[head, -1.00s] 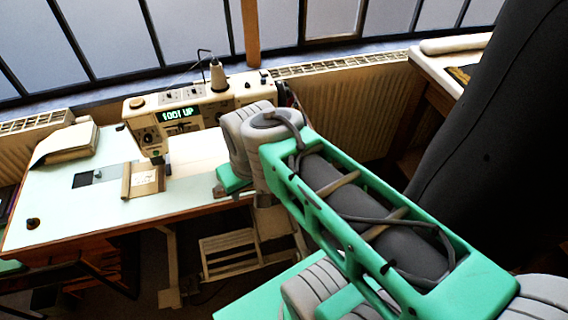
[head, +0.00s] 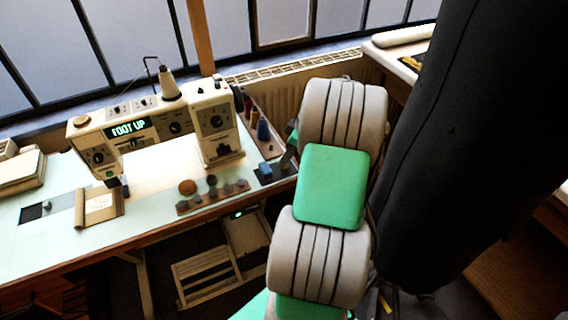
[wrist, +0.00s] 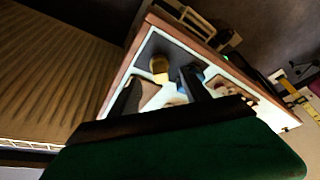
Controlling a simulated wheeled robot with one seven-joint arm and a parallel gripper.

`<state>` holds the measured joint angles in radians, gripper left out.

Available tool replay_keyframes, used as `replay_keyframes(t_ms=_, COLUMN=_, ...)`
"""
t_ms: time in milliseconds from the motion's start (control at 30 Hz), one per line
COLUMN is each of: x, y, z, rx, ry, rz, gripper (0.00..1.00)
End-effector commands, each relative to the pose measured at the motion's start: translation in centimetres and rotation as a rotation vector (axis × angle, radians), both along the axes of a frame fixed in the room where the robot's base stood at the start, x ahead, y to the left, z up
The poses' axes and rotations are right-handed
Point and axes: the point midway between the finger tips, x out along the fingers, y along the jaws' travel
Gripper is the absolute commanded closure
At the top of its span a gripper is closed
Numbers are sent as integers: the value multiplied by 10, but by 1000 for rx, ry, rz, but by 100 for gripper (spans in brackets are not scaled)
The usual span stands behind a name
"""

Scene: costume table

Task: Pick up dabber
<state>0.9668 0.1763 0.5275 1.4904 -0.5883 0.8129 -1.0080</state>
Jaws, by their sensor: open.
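I cannot tell for certain which item is the dabber. Small upright items stand on a tray (head: 272,147) at the right end of the sewing table, among them a blue one (head: 262,130) and a red one (head: 254,118). A blue block (head: 265,171) sits at the table's front right edge. In the wrist view, a tan item (wrist: 158,65) and a blue item (wrist: 186,73) show on a dark surface beyond my gripper (wrist: 160,90). My gripper's fingers are apart, with nothing visibly held. In the head view my arm hides most of the gripper.
A cream sewing machine (head: 150,128) reading "FOOT UP" stands left of the tray. A radiator (head: 285,85) and windows are behind. A large dark form (head: 460,140) fills the right.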

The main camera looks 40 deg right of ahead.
Motion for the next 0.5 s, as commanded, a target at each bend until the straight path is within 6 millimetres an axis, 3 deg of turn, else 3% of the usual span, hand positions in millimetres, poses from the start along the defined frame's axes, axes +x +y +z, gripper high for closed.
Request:
replay_keyframes(t_ms=200, x=10, y=7, z=-30, rx=1, ry=2, rz=-1, gripper=45)
replay_keyframes(t_ms=400, x=10, y=7, z=-31, rx=0, ry=1, rz=-2, gripper=45)
replay_keyframes(t_ms=500, x=10, y=7, z=-31, rx=0, ry=1, rz=-2, gripper=52)
